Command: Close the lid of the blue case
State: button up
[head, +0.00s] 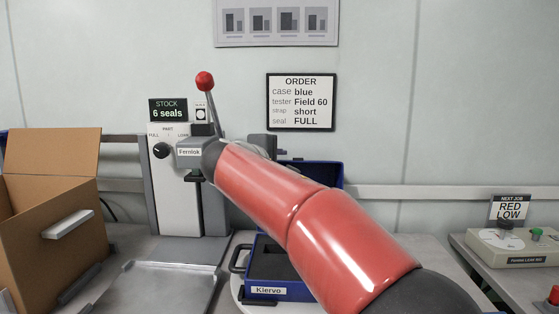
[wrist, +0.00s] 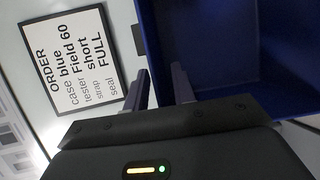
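The blue case stands open on the bench in the head view. Its base (head: 285,291) holds dark foam and carries a Kiervo label; my red arm hides much of it. Its raised lid (head: 325,173) shows behind my arm, and its blue inner side (wrist: 220,45) fills the right of the wrist view. My gripper (wrist: 163,80) is at the lid's edge, with one finger outside the edge and the other over the blue inside. The fingers are apart; contact with the lid is not clear. My arm mostly hides the gripper in the head view.
An open cardboard box (head: 55,215) stands at the left. A grey press (head: 190,190) with a red-knobbed lever stands beside the case, with a metal tray (head: 160,288) in front. A leak tester (head: 515,247) sits at the right. The order sign (head: 301,102) hangs behind.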

jog(key=shift+w+d, duration=0.1)
jog(key=shift+w, duration=0.05)
grip_shut()
jog(key=shift+f, duration=0.1)
dwell(1.3)
